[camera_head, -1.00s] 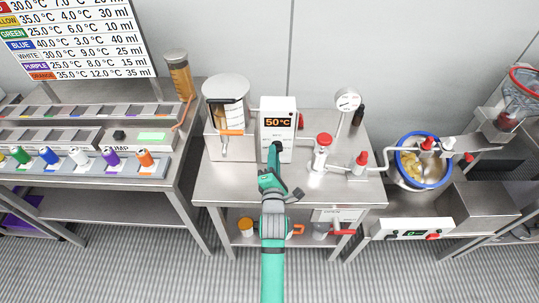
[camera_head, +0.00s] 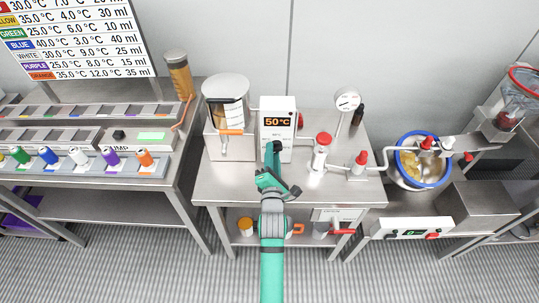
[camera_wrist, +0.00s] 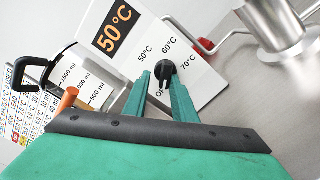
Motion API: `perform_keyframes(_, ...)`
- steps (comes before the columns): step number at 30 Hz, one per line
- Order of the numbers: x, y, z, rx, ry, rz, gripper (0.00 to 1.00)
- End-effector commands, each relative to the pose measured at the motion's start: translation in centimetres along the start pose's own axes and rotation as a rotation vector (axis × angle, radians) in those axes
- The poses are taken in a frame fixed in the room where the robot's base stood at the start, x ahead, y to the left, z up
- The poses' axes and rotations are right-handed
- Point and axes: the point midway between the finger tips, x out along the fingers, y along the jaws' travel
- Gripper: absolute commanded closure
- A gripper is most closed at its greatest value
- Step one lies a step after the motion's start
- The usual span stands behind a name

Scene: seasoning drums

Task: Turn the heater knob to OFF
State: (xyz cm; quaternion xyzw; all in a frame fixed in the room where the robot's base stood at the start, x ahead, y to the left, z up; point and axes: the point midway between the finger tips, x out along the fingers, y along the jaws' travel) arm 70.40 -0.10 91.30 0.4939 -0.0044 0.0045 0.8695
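The heater (camera_head: 278,112) is a white upright panel on the middle table, and its display reads 50°C. In the wrist view, its black knob (camera_wrist: 165,70) is on the panel among the labels 50°C, 60°C, 70°C and a partly hidden OFF. I cannot tell clearly which label the knob points to. My gripper (camera_wrist: 161,78) has its two green fingers apart, with the tips at either side of the knob's lower part. I cannot tell whether they touch it. In the head view, my gripper (camera_head: 273,152) reaches up to the heater front and hides the knob.
A clear vessel (camera_head: 226,92) with an orange-handled tap stands left of the heater. A red-capped cylinder (camera_head: 320,150), a round gauge (camera_head: 347,100) and piping stand to the right. The steel table (camera_head: 225,183) is bare in front of the heater.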

Motion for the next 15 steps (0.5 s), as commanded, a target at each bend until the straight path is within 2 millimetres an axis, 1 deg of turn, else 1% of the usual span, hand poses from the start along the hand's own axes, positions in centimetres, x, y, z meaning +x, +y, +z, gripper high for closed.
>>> perform_keyframes(1,0.18,-0.44,0.02,-0.001,0.001,-0.009,0.69)
perform_keyframes(15,0.13,-1.06,0.18,-0.002,0.0,-0.021,0.69)
